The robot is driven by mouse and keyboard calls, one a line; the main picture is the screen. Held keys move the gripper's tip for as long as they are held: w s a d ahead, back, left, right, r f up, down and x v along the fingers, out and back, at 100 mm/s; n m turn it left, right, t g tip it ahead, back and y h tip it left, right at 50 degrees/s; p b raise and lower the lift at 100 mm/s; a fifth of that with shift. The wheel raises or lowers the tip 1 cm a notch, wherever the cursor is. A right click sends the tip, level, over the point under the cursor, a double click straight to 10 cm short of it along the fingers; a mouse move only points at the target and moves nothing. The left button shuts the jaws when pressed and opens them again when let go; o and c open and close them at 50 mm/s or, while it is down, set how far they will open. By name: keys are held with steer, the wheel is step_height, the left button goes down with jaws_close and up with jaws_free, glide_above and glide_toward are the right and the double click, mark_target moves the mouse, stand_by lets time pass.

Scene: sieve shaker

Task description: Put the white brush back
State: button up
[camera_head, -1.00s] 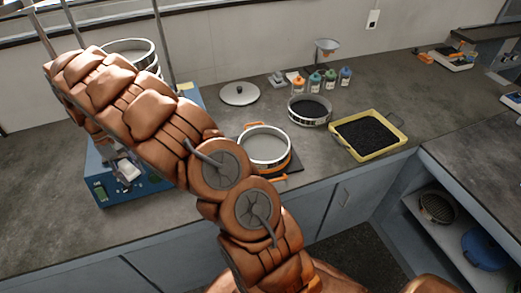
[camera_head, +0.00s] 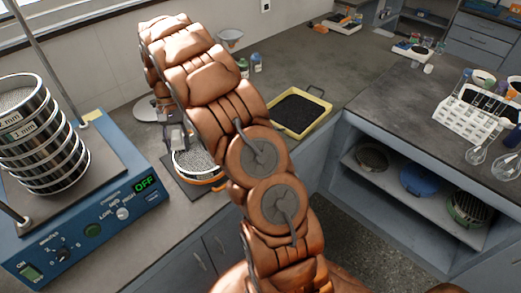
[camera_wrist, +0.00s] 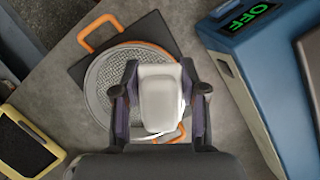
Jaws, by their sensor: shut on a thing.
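My gripper (camera_wrist: 160,100) is shut on the white brush (camera_wrist: 158,88), whose smooth pale block sits between the two dark fingers. In the wrist view it is above a round mesh sieve (camera_wrist: 98,85) on a black pad with orange handles. In the head view my gripper (camera_head: 176,138) hangs by the back left of that sieve (camera_head: 190,166), and my arm hides much of the area behind. The brush's bristles cannot be made out. The gap between brush and sieve is hard to tell.
The blue shaker (camera_head: 95,215), reading OFF, stands left with a tall sieve stack (camera_head: 42,135). A yellow tray of black grains (camera_head: 298,112) lies right of my arm. A white rack (camera_head: 475,120) with glassware stands on the right counter.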

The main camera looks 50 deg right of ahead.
steer(key=s+d+f+m+t+h+b, duration=0.1)
steer(key=s+d+f+m+t+b, duration=0.35)
steer(key=s+d+m, duration=0.85)
steer(key=s+d+f+m+t+h+b, duration=0.1)
steer(key=s+d+f+m+t+b, duration=0.3)
steer(key=s+d+f+m+b, duration=0.85)
steer(key=w+d+r+m+p, duration=0.1)
steer(key=w+p, duration=0.2)
steer(key=w, duration=0.4)
steer(key=w+d+r+m+p, duration=0.1)
steer(key=w+r+p, duration=0.1)
steer(key=w, duration=0.4)
steer(key=w+r+m+p, duration=0.2)
steer(key=w+p, duration=0.2)
steer(key=w, duration=0.3)
steer(key=shift+w+d+r+p, duration=0.25)
steer(key=shift+w+d+p, duration=0.05)
steer(key=shift+d+p, duration=0.1)
steer(key=shift+f+p, duration=0.45)
steer(key=shift+f, duration=1.4)
steer(key=o, duration=1)
steer(key=shift+f, duration=0.1)
